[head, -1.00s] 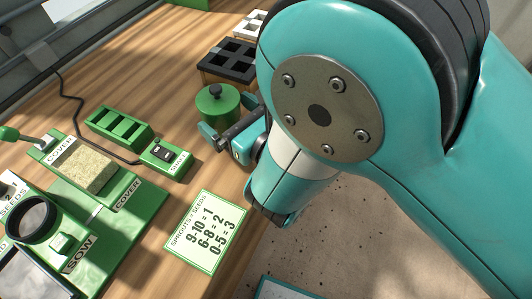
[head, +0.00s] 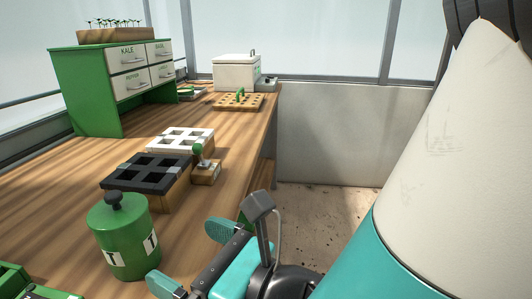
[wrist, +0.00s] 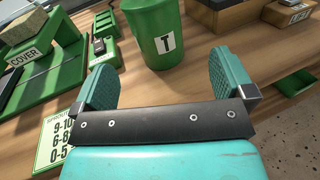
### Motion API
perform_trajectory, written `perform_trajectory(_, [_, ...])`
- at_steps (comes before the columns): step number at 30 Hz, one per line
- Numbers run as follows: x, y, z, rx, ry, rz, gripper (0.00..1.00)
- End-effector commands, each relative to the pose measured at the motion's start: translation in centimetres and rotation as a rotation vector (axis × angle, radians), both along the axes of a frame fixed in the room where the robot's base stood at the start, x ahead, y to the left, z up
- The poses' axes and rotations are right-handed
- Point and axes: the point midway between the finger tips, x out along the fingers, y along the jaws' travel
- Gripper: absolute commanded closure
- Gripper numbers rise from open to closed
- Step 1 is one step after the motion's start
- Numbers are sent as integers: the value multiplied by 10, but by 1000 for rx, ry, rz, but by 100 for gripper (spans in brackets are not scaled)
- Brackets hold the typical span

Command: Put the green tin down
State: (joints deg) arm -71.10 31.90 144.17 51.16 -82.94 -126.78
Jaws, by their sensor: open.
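My gripper (head: 186,257) is open and empty, close beside the tin at the bench's right side. In the wrist view my gripper's two teal fingers (wrist: 165,78) are spread wide with only bench between them. The tin looks apart from both fingers.
Behind the tin are a black tray (head: 148,171), a white tray (head: 181,139) and a small green-knobbed lever block (head: 206,170). A green drawer cabinet (head: 88,105) stands back left. A green COVER station (wrist: 40,62) lies left in the wrist view.

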Motion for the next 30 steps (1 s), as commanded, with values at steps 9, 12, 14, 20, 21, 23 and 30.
perform_trajectory(9, [108,-123,-9,473,1069,-732,0])
perform_trajectory(12, [106,-166,-19,735,1500,-998,0])
perform_trajectory(14, [95,-186,-22,891,1738,-1149,0])
perform_trajectory(20, [26,-227,-7,1302,2332,-1644,0])
perform_trajectory(21, [12,-233,-2,-1258,-2227,1617,0])
perform_trajectory(23, [-7,-239,6,-1197,-2088,1587,0])
perform_trajectory(30, [-46,-253,20,-1091,-1827,1572,0])
